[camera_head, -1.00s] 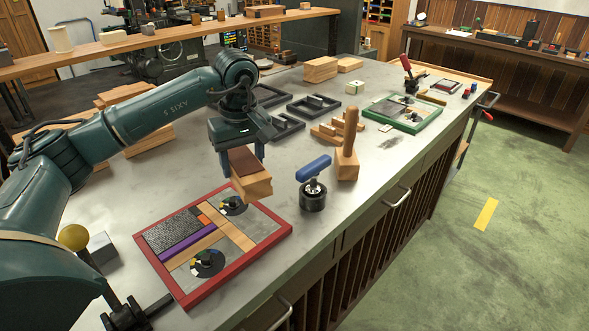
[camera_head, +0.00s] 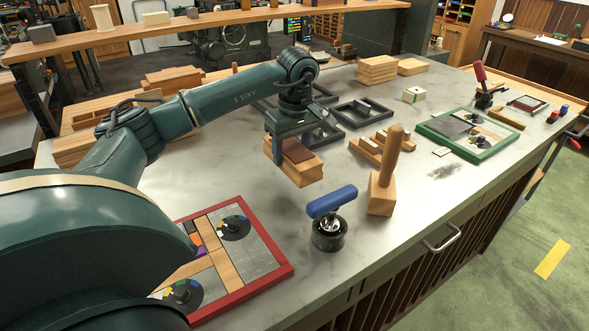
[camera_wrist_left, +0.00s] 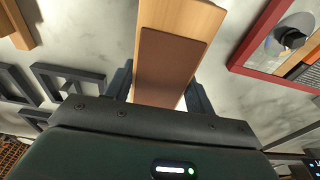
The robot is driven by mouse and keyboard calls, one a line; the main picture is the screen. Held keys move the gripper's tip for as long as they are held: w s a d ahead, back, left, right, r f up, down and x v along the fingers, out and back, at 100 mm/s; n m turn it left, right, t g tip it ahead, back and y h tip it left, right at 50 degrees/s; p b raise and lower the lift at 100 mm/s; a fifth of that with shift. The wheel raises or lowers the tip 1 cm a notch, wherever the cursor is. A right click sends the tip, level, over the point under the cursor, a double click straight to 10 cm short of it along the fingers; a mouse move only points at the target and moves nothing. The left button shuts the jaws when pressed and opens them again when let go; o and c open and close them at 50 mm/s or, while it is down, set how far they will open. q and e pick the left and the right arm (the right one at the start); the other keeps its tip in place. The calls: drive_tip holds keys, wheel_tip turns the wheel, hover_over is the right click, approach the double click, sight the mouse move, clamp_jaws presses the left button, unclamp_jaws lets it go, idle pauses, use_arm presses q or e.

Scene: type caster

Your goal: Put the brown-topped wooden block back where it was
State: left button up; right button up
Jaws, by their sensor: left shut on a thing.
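The wooden block with a brown top (camera_head: 297,151) is held by my left gripper (camera_head: 293,155) over the marble worktop. My left gripper is shut on it, with a finger on each side. In the left wrist view the block's brown top (camera_wrist_left: 170,62) fills the space between the dark fingers, and its pale wood end (camera_wrist_left: 180,15) extends beyond them. I cannot tell exactly how far its underside is from the worktop. My right gripper is not in view.
A red-framed tray (camera_head: 283,272) lies in front, partly hidden by my arm. A blue-handled tool (camera_head: 331,203) and wooden mallet (camera_head: 382,190) stand right of the block. Dark frames (camera_head: 362,114) lie behind. A green-framed tray (camera_head: 484,153) is farther right.

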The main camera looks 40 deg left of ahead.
sight(296, 150)
use_arm(q)
drive_tip(key=shift+f, duration=2.55)
drive_tip(key=o, duration=0.9)
drive_tip(key=shift+f, duration=0.2)
drive_tip(key=o, duration=0.5)
drive_tip(key=shift+c, duration=0.2)
drive_tip(key=shift+r, duration=0.15)
drive_tip(key=r, duration=0.4)
drive_tip(key=d+r, duration=0.1)
drive_tip(key=r, duration=0.7)
drive_tip(key=shift+s+d, duration=0.15)
drive_tip(key=shift+d, duration=0.05)
